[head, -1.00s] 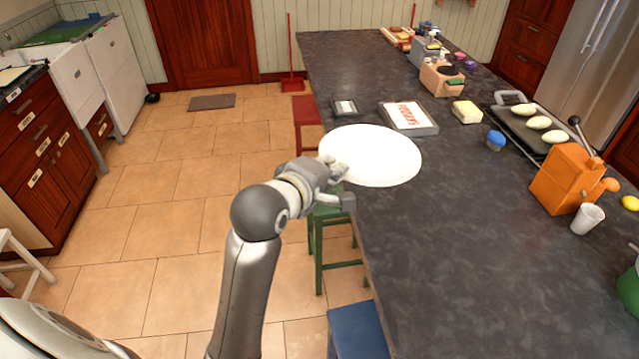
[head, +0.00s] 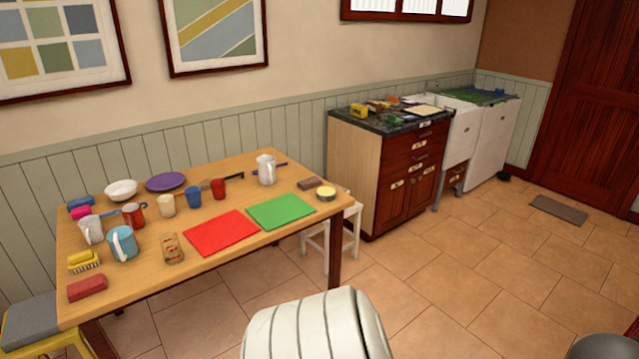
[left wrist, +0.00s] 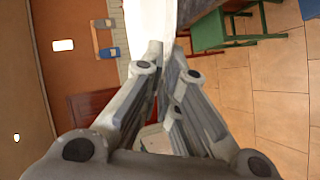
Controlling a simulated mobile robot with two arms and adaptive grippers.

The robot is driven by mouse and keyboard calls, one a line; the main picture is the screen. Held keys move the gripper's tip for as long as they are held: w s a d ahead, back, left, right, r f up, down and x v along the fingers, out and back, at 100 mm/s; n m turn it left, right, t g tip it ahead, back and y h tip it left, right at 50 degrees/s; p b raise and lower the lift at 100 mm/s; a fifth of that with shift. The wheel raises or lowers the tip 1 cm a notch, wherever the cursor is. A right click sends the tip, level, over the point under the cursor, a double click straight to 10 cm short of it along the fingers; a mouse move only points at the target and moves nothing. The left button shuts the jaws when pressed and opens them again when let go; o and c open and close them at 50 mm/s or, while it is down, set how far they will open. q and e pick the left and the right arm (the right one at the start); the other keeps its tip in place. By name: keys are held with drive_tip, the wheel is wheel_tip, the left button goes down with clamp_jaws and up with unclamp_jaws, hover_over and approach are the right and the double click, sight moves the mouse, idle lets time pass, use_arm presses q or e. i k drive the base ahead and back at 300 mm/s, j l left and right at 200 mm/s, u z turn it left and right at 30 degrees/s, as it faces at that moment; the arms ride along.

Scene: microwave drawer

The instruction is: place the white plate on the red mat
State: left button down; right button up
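The red mat (head: 221,232) lies flat and bare near the front edge of the wooden table in the head view. My right gripper is in neither view.
A green mat (head: 282,211) lies right of the red one. A glass (head: 172,247) stands close to the red mat's left side. Several mugs, a white bowl (head: 121,190) and a purple plate (head: 165,182) are behind. A white stool (head: 345,235) stands at the table's right end.

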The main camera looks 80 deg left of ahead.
sight(217, 237)
drive_tip(key=u, duration=2.7)
drive_tip(key=i+l+u, duration=0.1)
drive_tip(key=i+u, duration=0.35)
drive_tip(key=i+l+u, duration=0.25)
drive_tip(key=i+u, duration=0.15)
drive_tip(key=i+l, duration=0.55)
drive_tip(key=i, duration=0.15)
